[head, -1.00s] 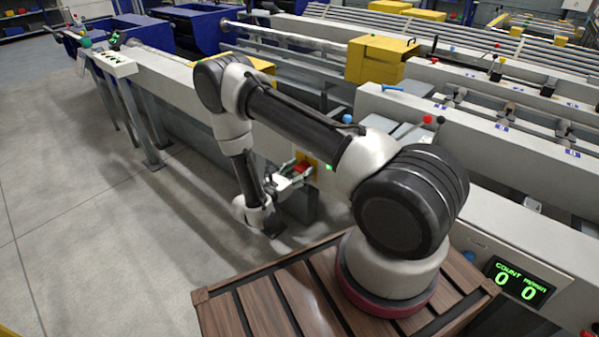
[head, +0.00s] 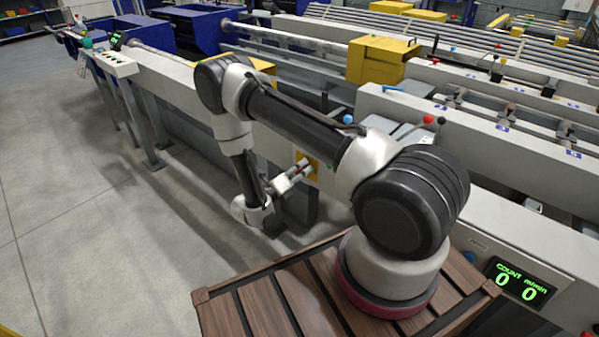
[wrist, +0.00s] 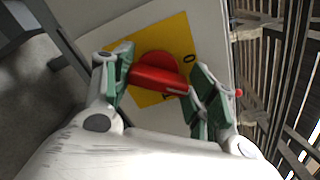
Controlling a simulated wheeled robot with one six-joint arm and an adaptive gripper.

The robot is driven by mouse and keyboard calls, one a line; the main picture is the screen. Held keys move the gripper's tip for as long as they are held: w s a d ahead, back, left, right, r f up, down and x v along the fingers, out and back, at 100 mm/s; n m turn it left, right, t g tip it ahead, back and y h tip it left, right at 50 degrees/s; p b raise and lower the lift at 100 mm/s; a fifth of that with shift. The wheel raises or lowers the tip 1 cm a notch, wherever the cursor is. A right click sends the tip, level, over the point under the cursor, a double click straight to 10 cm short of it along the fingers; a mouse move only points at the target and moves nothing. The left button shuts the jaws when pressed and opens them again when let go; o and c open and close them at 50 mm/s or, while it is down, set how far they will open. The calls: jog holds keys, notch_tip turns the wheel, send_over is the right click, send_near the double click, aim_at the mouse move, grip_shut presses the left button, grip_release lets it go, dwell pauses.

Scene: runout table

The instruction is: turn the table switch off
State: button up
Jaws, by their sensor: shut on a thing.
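The table switch is a red rotary handle (wrist: 158,78) on a yellow plate (wrist: 180,36) with O and I marks. In the wrist view my gripper (wrist: 158,86) has its green-padded fingers on either side of the handle and is shut on it. The handle lies slanted across the plate; I cannot tell which mark it points to. In the head view the yellow plate (head: 313,171) is on the table's side, and my gripper (head: 290,178) reaches it from the left, hiding most of the handle.
The long grey table side (head: 185,101) runs past my arm. A count display (head: 519,283) reading 0 0 is at the lower right. A button box (head: 115,64) stands at the far left. The grey floor (head: 75,210) at left is clear.

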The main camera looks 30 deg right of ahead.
jog(key=n, duration=0.3)
jog(key=shift+w+a+n, duration=0.1)
jog(key=shift+n, duration=0.2)
jog(key=shift+f+n, duration=0.1)
jog(key=shift+n, duration=1.8)
jog(key=o, duration=1)
jog(key=v, duration=1.2)
jog(key=shift+f, duration=0.1)
